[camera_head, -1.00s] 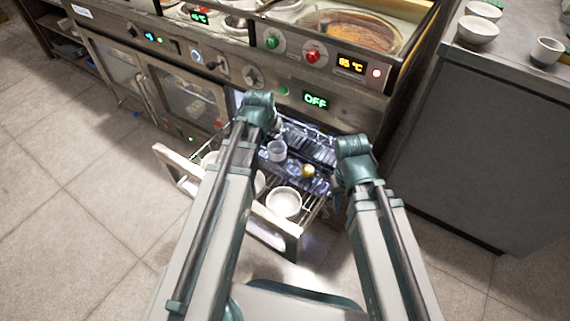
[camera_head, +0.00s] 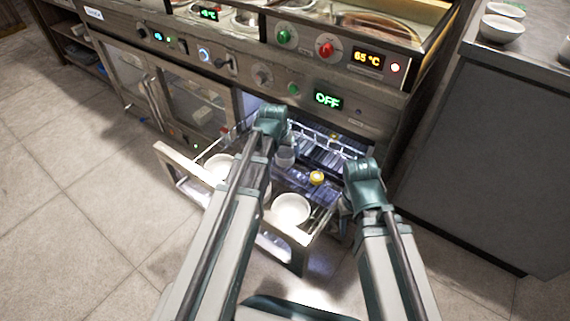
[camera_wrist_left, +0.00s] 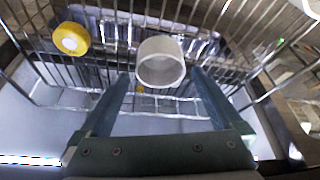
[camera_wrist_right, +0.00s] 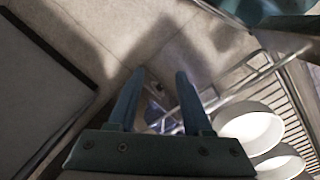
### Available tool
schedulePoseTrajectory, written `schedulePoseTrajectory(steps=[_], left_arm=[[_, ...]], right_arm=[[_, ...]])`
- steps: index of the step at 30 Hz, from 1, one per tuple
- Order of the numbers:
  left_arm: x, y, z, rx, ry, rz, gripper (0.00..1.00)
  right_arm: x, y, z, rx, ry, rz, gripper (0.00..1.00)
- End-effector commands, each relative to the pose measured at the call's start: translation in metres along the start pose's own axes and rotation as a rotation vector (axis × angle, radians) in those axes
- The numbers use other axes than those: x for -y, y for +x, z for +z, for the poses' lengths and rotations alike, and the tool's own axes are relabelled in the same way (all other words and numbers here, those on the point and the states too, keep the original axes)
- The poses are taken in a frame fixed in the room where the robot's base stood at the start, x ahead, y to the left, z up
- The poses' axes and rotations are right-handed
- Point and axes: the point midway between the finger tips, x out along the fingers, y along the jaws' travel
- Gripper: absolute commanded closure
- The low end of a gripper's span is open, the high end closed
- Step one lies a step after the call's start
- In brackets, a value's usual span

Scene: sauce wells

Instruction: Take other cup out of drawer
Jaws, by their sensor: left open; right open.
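A pale cup (camera_head: 285,157) stands in the open drawer (camera_head: 284,247), just right of my left arm in the head view. In the left wrist view the cup (camera_wrist_left: 161,64) is between and slightly beyond the tips of my left gripper (camera_wrist_left: 160,76). That gripper is open and does not hold it; contact cannot be told. A yellow-topped item (camera_head: 316,178) is near the cup and shows at upper left in the left wrist view (camera_wrist_left: 71,38). My right gripper (camera_wrist_right: 160,74) is open and empty beside the drawer. Both gripper tips are hidden in the head view.
White bowls sit at the drawer's front, one at right (camera_head: 291,208) and one at left (camera_head: 219,168). The drawer has wire sides. The counter front (camera_head: 328,99) rises behind it. A grey cabinet (camera_head: 480,160) stands right. The floor at left is clear.

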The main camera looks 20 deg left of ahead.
Motion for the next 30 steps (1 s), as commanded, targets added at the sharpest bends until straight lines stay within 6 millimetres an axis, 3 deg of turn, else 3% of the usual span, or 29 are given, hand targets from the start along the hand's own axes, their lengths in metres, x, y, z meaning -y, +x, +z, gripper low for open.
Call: schedulePoseTrajectory(steps=[8, 19, 28, 30], left_arm=[[0.0, 0.008, 0.001, 0.0, 0.0, 0.0, 0.0], [0.001, 0.051, 0.003, 0.0, 0.0, 0.0, 0.0], [0.001, 0.051, 0.002, 0.0, 0.0, 0.0, 0.0], [0.001, 0.051, 0.002, 0.0, 0.0, 0.0, 0.13]], right_arm=[[0.001, 0.007, 0.0, 0.0, 0.001, 0.0, 0.5], [0.005, 0.048, -0.003, 0.0, 0.011, 0.0, 0.5], [0.005, 0.048, -0.003, 0.0, 0.012, 0.0, 0.5], [0.005, 0.048, -0.003, 0.0, 0.012, 0.0, 0.5]])
